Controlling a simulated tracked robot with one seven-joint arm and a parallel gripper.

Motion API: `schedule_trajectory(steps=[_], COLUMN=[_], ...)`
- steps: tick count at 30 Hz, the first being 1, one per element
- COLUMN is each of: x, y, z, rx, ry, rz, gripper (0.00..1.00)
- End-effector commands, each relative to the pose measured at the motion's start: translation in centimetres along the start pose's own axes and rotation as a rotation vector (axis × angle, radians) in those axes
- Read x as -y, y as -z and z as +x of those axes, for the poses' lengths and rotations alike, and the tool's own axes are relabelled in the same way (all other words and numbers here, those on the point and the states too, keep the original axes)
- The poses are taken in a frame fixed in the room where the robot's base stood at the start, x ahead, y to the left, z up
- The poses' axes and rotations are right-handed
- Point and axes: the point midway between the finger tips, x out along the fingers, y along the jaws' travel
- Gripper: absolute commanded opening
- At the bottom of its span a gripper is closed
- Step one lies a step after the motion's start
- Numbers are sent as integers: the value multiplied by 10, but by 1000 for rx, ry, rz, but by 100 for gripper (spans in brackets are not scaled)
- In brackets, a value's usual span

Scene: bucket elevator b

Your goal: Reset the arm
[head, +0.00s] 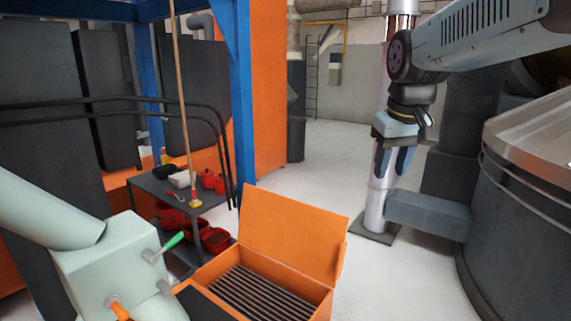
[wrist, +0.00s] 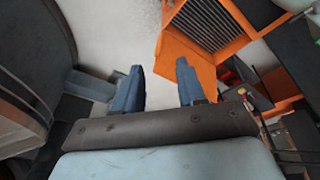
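My gripper (head: 394,162) hangs at the end of my arm in the right half of the head view, pointing down in front of a silver vertical pipe. In the wrist view my gripper (wrist: 160,90) shows two blue fingers standing well apart, with pale floor visible between them. It is open and holds nothing. My arm (head: 480,40) reaches in from the upper right and bends down at the wrist.
An orange box (head: 265,285) with a raised lid and slatted grate stands at front centre. A dark cart (head: 185,200) with red containers is left of it. A large grey cylindrical vessel (head: 525,220) stands at right. The floor (head: 315,185) between is clear.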

Motion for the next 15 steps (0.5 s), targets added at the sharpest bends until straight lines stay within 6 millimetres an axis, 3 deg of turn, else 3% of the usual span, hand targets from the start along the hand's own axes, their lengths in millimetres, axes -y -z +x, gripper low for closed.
schedule_trajectory(steps=[1,9,15], x=[0,0,1], y=[-16,-85,-120], z=[-1,7,18], rx=[-24,-140,-203], ry=[-6,-21,-19], rz=[18,119,173], gripper=[40,40,40])
